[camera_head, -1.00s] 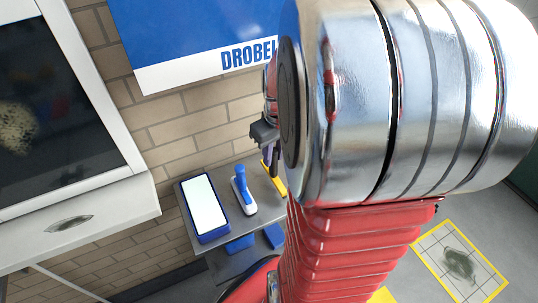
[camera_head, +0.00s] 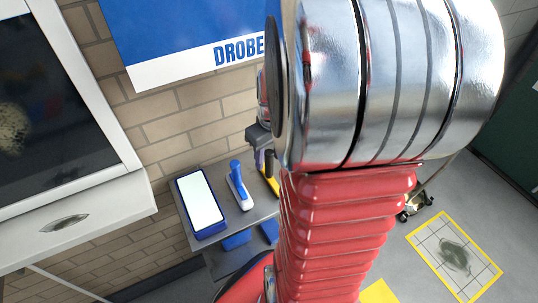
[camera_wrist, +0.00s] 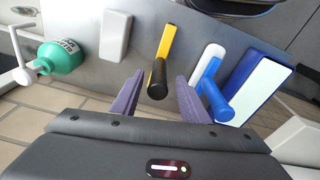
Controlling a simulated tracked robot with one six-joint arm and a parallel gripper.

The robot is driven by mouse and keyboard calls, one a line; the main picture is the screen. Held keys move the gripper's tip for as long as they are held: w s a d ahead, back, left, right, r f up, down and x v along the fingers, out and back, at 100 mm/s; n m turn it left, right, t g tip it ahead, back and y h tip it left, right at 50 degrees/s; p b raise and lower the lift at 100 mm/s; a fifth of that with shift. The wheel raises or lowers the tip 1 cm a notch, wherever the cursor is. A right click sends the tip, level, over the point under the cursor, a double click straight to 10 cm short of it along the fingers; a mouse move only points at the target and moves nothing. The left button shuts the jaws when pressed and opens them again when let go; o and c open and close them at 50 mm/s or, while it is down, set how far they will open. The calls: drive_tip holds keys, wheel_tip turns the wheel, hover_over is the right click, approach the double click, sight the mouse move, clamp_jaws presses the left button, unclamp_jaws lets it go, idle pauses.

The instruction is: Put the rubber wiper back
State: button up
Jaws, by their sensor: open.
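A yellow tool with a black handle (camera_wrist: 157,72), which looks like the rubber wiper, lies on the grey shelf (camera_wrist: 80,80) in the wrist view. Its yellow end (camera_head: 271,185) shows beside my arm in the head view. My gripper (camera_wrist: 160,77) is open, its two purple fingers apart on either side of the black handle and not visibly closed on it. In the head view my gripper (camera_head: 264,150) is above the shelf's right part, partly hidden by my arm.
A blue-and-white handled tool (camera_head: 239,187) and a blue tray with a white top (camera_head: 201,205) are left of the yellow tool. In the wrist view, a white block (camera_wrist: 115,36) and a green bottle (camera_wrist: 62,57) are on its other side. A brick wall (camera_head: 185,115) stands behind.

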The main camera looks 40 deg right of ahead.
wheel_tip(320, 180, up, 12)
drive_tip(key=s, duration=0.1)
drive_tip(key=shift+s+a, duration=0.2)
idle(0.3)
idle(0.5)
drive_tip(key=s+a+r+t, duration=0.1)
drive_tip(key=a+r+t, duration=0.1)
drive_tip(key=a, duration=0.9)
drive_tip(key=s+a+r+n+t, duration=0.1)
drive_tip(key=a+r+t, duration=0.1)
drive_tip(key=a, duration=0.9)
drive_tip(key=shift+s+a, duration=0.25)
drive_tip(key=shift+a, duration=0.05)
